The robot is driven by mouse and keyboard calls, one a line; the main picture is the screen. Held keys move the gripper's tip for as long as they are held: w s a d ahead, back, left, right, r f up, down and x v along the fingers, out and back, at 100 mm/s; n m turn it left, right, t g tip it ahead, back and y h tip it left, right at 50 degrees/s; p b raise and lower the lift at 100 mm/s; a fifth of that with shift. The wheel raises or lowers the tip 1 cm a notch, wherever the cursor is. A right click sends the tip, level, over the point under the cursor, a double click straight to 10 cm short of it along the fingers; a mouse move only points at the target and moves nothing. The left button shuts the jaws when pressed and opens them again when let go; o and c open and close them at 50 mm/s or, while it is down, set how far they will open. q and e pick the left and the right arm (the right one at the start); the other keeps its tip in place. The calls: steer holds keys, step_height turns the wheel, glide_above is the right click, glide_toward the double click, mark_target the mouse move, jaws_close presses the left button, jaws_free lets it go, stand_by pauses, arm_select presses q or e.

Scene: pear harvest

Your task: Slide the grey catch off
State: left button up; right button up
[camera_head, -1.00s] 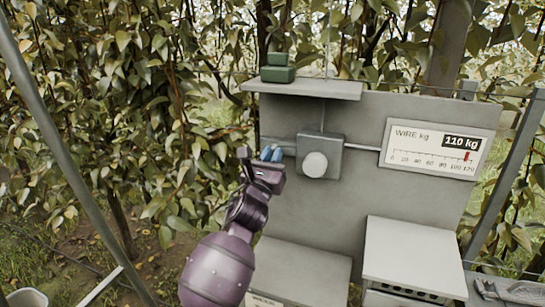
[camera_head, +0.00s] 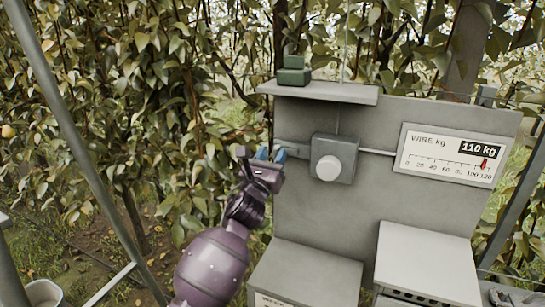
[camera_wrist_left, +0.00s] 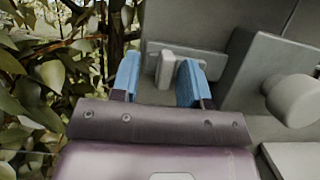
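The grey catch (camera_wrist_left: 166,68) is a small upright tab on a pale grey plate in the left wrist view. It stands between the two blue fingertips of my left gripper (camera_wrist_left: 158,80), closer to the right-hand one. I cannot tell whether that finger touches it. In the head view my left gripper (camera_head: 271,154) is at the left edge of the grey board (camera_head: 430,210), left of the grey box with a round knob (camera_head: 329,168). The gripper is open, with a gap between the fingers. The catch is largely hidden behind the fingers there. My right gripper is not in view.
The round knob (camera_wrist_left: 292,100) is right of the fingers in the wrist view. A shelf (camera_head: 320,92) holding green blocks (camera_head: 294,72) is above. Grey boxes stand below; foliage is at left.

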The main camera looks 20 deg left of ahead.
arm_select(q)
steer(key=b+v, duration=0.1)
steer(key=v, duration=0.9)
steer(key=shift+s+f+b, duration=0.15)
steer(key=shift+s+b, duration=0.15)
steer(key=shift+s, duration=0.05)
steer(key=s+a+f+n+g, duration=0.1)
steer(key=s+f+n+g, duration=0.2)
steer(key=f+n, duration=0.85)
steer(key=s+f+n+g, duration=0.25)
steer(key=f+n, duration=0.25)
steer(key=n, duration=1.3)
steer(key=s+a+f+n+g+y, duration=0.1)
steer(key=s+f+n+g, duration=0.4)
steer(key=s+f, duration=1.2)
steer(key=s+a+n, duration=0.1)
steer(key=s, duration=0.2)
steer(key=shift+s+f, duration=0.2)
steer(key=shift+f, duration=0.1)
